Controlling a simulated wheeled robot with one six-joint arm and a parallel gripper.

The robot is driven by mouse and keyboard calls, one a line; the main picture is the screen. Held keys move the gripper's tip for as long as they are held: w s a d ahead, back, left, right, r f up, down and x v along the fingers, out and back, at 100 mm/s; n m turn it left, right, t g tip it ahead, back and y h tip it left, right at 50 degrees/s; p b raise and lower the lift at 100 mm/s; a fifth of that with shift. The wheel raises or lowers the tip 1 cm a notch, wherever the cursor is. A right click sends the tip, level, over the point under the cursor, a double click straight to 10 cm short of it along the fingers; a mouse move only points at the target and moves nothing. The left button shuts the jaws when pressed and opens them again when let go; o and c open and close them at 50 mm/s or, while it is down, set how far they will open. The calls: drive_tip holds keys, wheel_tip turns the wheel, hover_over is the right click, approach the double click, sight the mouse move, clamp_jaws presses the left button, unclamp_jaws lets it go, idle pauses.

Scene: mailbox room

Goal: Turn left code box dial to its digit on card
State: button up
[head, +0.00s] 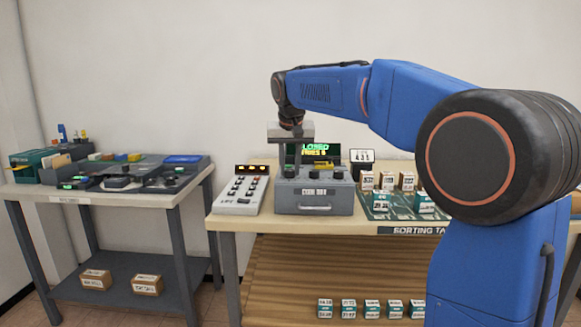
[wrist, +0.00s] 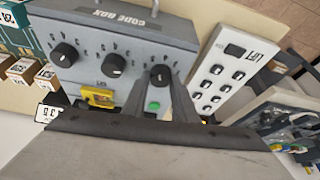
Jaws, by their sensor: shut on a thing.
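The grey code box (head: 313,197) stands on the sorting table; it also shows in the wrist view (wrist: 110,32), rotated, with three black dials. My gripper (head: 289,168) points down over its left side. In the wrist view my gripper (wrist: 161,82) is shut on the left dial (wrist: 160,74), which is the rightmost there. The middle dial (wrist: 115,65) and right dial (wrist: 65,55) are free. The card (head: 361,156) behind the box seems to read 435; only part of it shows in the wrist view (wrist: 47,114). The left dial's exact setting is unclear.
A white lift panel (head: 241,190) with several knobs stands left of the box. A green display (head: 314,152) is behind it. Small labelled boxes (head: 406,181) stand on a green tray at right. A yellow part (wrist: 98,97) and green button (wrist: 153,106) sit near the dials.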

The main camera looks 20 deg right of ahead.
drive_tip(key=shift+a+m+h, duration=0.1)
drive_tip(key=shift+m+h, duration=0.4)
drive_tip(key=shift+m, duration=1)
drive_tip(key=shift+g, duration=0.3)
drive_tip(key=o, duration=1)
drive_tip(key=shift+o, duration=0.2)
drive_tip(key=v, duration=1.7)
drive_tip(key=shift+s, duration=0.2)
drive_tip(key=shift+a+r, duration=0.1)
